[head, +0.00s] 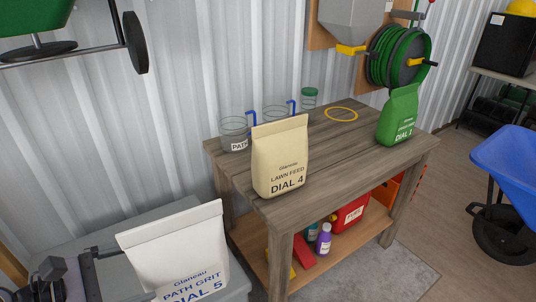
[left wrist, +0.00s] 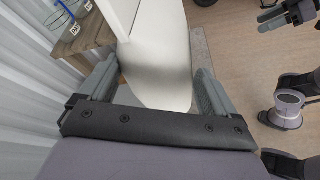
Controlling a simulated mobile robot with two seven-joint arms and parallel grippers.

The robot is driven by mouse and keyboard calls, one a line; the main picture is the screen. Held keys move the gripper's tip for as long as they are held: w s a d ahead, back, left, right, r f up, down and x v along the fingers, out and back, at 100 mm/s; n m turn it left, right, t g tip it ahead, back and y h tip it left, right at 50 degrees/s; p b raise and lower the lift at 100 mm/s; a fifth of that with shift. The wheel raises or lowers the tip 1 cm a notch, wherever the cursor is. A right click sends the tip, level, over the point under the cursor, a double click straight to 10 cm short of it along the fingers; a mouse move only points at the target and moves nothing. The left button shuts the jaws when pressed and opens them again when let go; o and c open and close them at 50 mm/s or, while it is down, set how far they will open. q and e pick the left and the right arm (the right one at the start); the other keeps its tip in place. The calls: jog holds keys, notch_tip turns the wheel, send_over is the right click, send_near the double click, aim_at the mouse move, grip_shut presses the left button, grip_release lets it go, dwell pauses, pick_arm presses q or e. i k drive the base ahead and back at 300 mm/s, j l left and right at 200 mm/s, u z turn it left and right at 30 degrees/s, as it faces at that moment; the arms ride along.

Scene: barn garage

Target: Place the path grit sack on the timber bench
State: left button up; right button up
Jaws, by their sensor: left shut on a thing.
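The white path grit sack (head: 178,245), marked DIAL 5, is at the lower left in the head view, in front of the timber bench (head: 345,150). My left gripper (head: 98,262) is shut on it from the left. In the left wrist view, the sack (left wrist: 158,62) fills the space between the fingers of my left gripper (left wrist: 155,82). The sack looks upright and apart from the bench; its bottom is cut off in the head view. My right gripper (left wrist: 284,17) shows small at the upper right of the left wrist view, away from the sack.
On the bench stand a cream lawn feed sack (head: 280,155), a green sack (head: 399,118), glass jars (head: 234,132) and a yellow ring (head: 341,114). Bare boards lie between the two sacks. A grey surface (head: 140,215) is behind the grit sack; a blue wheelbarrow (head: 510,165) is right.

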aim_at(341, 149)
jog(key=l+u, duration=0.15)
jog(key=l, duration=0.75)
jog(key=i+l+u, duration=0.1)
jog(key=l, duration=0.55)
jog(key=i+l, duration=0.2)
jog(key=l, duration=0.45)
jog(key=i+l+u, duration=0.15)
jog(key=l, duration=1.2)
jog(key=i+u, duration=0.05)
